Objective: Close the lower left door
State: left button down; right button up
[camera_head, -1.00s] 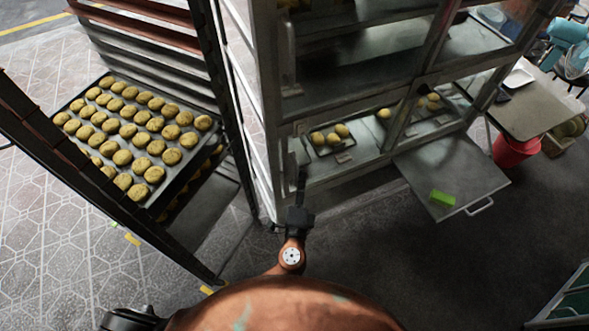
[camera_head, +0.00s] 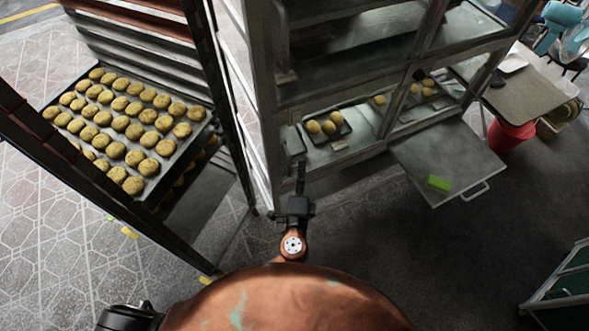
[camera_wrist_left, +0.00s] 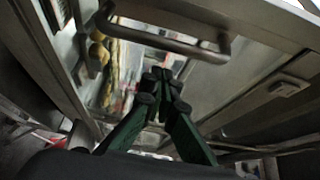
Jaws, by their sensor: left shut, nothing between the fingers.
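The metal cabinet (camera_head: 345,90) stands ahead, with a lower left opening (camera_head: 365,130) that shows buns on a tray (camera_head: 327,127). I cannot tell how far its door stands from closed. My left gripper (camera_head: 300,172) is shut and empty, pointing at the lower left corner of the cabinet front. In the left wrist view the shut fingers (camera_wrist_left: 160,84) lie just below a metal bar handle (camera_wrist_left: 170,42) in the picture. I cannot tell whether they touch it. Buns (camera_wrist_left: 98,52) show beyond it at the left. My right gripper is out of view.
The lower right door (camera_head: 450,160) is folded down flat, with a green block (camera_head: 438,184) on it. A rack with a tray of buns (camera_head: 125,115) stands at the left. A red bucket (camera_head: 510,135) and a small table (camera_head: 530,95) are at the right.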

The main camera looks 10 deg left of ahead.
pick_arm(q)
jog(key=s+d, duration=0.1)
jog(key=s, duration=0.8)
jog(key=shift+s+d+p, duration=0.3)
jog(key=shift+d, duration=0.1)
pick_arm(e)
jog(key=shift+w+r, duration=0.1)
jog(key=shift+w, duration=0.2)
